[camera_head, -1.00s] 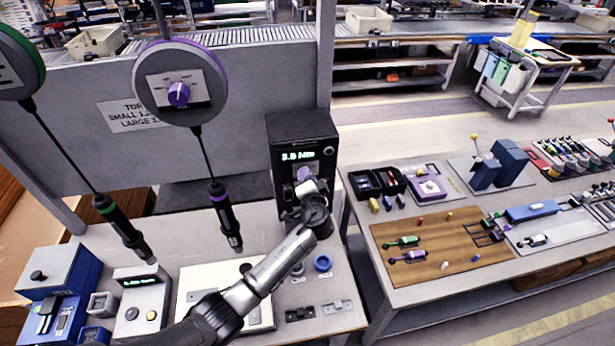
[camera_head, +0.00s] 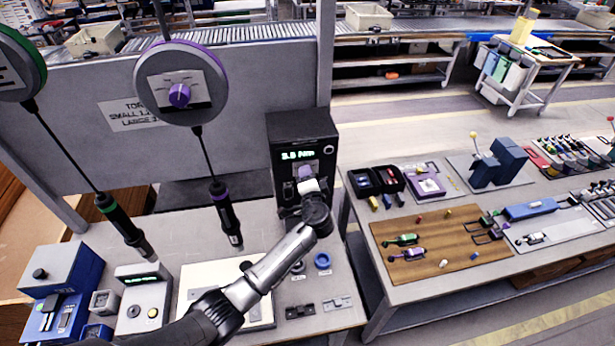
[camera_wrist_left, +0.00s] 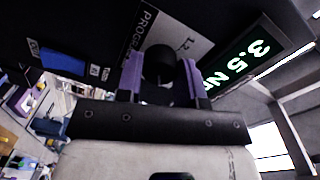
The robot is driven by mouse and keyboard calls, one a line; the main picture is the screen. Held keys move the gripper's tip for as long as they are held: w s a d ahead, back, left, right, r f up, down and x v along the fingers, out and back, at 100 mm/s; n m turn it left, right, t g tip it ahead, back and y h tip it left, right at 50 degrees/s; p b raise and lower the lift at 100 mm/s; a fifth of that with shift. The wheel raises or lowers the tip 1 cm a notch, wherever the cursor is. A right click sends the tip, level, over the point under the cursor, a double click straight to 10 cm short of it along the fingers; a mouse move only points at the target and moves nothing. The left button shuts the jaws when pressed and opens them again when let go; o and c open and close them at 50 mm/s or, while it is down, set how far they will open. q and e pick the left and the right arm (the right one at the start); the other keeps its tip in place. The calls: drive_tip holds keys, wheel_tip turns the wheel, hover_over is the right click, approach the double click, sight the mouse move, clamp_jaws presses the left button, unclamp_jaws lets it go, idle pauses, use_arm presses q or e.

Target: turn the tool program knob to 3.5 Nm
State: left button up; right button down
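The black tool controller (camera_head: 288,150) stands at the back right of the near bench. Its green display (camera_head: 297,155) reads 3.5 Nm, and in the wrist view the lit digits (camera_wrist_left: 245,62) show 3.5 with the unit partly cut off. The black program knob (camera_wrist_left: 158,66) sits on a grey printed panel (camera_wrist_left: 180,35). My left gripper (camera_wrist_left: 161,70) is at the panel with its two purple fingers on either side of the knob. Whether they touch it is unclear. In the head view my left gripper (camera_head: 309,182) hides the knob. My right gripper is out of view.
Two screwdrivers hang on balancers, one green (camera_head: 124,228) and one purple (camera_head: 225,212), left of my arm. A purple dial (camera_head: 180,94) is on the balancer above. A second bench (camera_head: 400,285) with tools and trays stands at right, across a gap.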

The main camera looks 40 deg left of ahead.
use_arm(q)
drive_tip(key=o, duration=0.4)
drive_tip(key=shift+b+v, duration=1.15)
drive_tip(key=shift+v, duration=5.75)
